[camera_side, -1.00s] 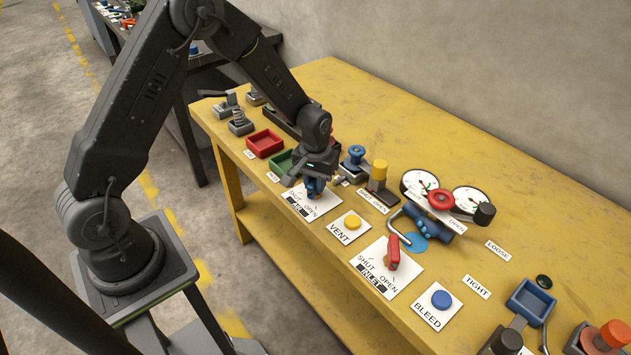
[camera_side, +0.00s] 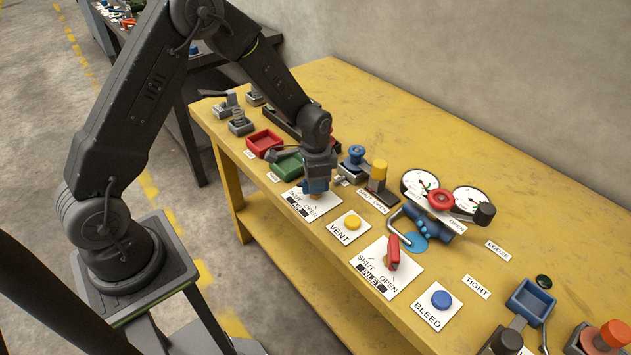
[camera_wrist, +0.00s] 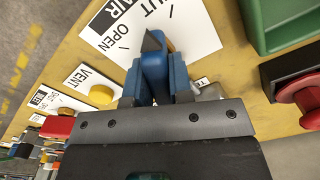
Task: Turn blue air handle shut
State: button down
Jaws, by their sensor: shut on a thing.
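The blue air handle (camera_wrist: 153,72) stands on a white AIR plate (camera_wrist: 195,40) marked SHUT and OPEN. The handle's dark pointed tip lies between the words OPEN and SHUT, close to the end of SHUT. In the side view, my gripper (camera_side: 318,186) is low over the plate (camera_side: 312,203) and hides most of the handle. The exact mark under the tip is hard to tell.
A green tray (camera_side: 288,167) and a red tray (camera_side: 264,143) sit left of my gripper. A blue-topped fitting (camera_side: 356,154) stands close behind. The yellow VENT button (camera_side: 352,222) and red INLET handle (camera_side: 393,252) lie to the right.

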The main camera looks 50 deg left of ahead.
jog(key=shift+m, duration=1.7)
jog(key=c, duration=1)
grip_release()
jog(key=shift+r, duration=0.1)
notch_tip(320, 180, up, 14)
jog(key=shift+f, duration=0.15)
